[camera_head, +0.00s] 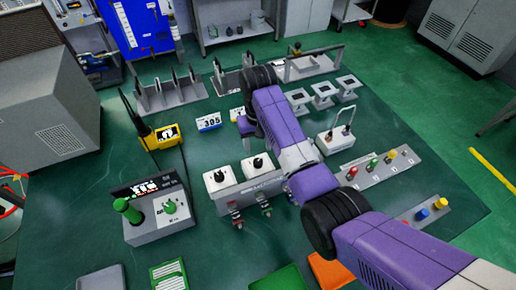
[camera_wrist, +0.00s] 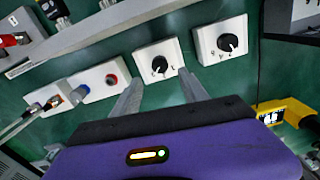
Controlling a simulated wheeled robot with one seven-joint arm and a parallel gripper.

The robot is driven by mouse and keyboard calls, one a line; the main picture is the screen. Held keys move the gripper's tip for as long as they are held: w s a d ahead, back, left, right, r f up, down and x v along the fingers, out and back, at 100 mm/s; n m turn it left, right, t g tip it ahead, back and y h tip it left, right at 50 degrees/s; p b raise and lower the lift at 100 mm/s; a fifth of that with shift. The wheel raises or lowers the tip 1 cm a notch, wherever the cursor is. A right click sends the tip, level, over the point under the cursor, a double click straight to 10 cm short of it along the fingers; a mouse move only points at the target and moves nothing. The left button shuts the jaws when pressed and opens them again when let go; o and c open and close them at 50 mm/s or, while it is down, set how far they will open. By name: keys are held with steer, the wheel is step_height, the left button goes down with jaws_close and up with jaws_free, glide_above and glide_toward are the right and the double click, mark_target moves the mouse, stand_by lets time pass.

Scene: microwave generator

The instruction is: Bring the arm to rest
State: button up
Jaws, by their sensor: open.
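My purple arm reaches in from the lower right in the head view and bends over the middle of the green table (camera_head: 400,180). My gripper (camera_wrist: 160,88) shows in the wrist view with its two grey fingers spread apart and nothing between them. The fingertips point toward two white boxes with black knobs, a nearer one (camera_wrist: 157,63) and one to its right (camera_wrist: 226,40). I cannot tell whether the fingers touch anything. In the head view the fingers are mostly hidden by my arm and cannot be made out clearly.
Near the arm stand a white knob box (camera_head: 222,178), a button panel (camera_head: 375,168), small white stands (camera_head: 322,95), a yellow device (camera_head: 167,136) and a control box with a green handle (camera_head: 155,212). A large grey cabinet (camera_head: 45,100) stands at left.

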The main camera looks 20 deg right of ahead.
stand_by(0.4)
steer(key=w+r+t, duration=0.4)
steer(key=w+t, duration=0.2)
steer(key=w, duration=0.4)
steer(key=s+r+t+b, duration=0.1)
steer(key=s+t+b, duration=0.1)
steer(key=s, duration=1.6)
steer(key=s+r+t+b, duration=0.1)
steer(key=s+t, duration=0.3)
steer(key=s, duration=1.3)
steer(key=s+r+n+t+b, duration=0.1)
steer(key=s+t+b, duration=0.1)
steer(key=s, duration=1.6)
steer(key=shift+s+r+t+b, duration=0.3)
steer(key=shift+r+t+b, duration=0.05)
steer(key=shift+t, duration=0.05)
